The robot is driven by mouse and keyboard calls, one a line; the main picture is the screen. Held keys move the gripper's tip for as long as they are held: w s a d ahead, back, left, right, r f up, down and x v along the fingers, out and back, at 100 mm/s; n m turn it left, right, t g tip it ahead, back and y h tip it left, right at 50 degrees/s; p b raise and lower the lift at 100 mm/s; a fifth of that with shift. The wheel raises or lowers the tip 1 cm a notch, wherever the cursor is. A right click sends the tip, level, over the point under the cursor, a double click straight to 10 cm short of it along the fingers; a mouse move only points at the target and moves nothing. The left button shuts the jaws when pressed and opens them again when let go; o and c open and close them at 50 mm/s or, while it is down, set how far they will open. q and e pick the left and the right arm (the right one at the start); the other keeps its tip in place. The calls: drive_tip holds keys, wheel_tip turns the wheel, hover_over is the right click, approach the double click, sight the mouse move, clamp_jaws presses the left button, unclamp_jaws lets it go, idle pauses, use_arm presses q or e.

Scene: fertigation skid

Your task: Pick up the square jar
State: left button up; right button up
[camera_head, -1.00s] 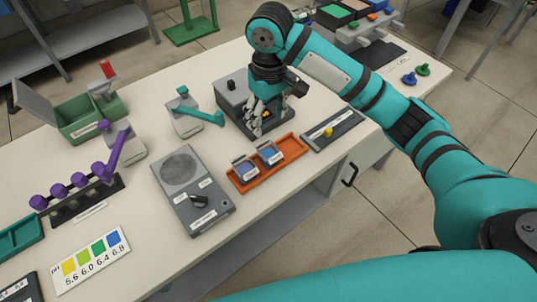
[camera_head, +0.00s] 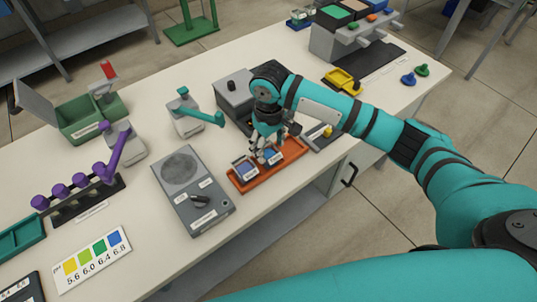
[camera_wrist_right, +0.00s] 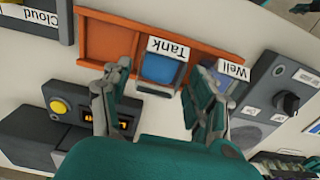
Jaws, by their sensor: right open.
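Two small square jars with blue contents sit in an orange tray (camera_head: 244,187). The jar labelled Tank (camera_head: 274,156) is the right one in the head view; the jar labelled Well (camera_head: 243,168) is left of it. My right gripper (camera_head: 265,153) is open, low over the tray at the Tank jar. In the right wrist view, its fingers (camera_wrist_right: 156,78) stand on either side of the Tank jar (camera_wrist_right: 161,69), apart from each other with nothing gripped. The right-hand finger partly hides the Well jar (camera_wrist_right: 222,72). My left gripper is out of view.
A grey device with a dial (camera_head: 193,190) stands left of the tray. A grey box (camera_head: 233,94) stands behind it, partly hidden by my arm. A teal-handled stand (camera_head: 188,115) is at the back left. The tray's other end (camera_wrist_right: 107,42) is empty.

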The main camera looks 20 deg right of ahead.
sight(268, 155)
wheel_tip(268, 155, down, 4)
drive_tip(key=shift+f, duration=0.15)
drive_tip(key=shift+c, duration=0.4)
drive_tip(key=shift+a, duration=0.1)
drive_tip(key=c, duration=0.9)
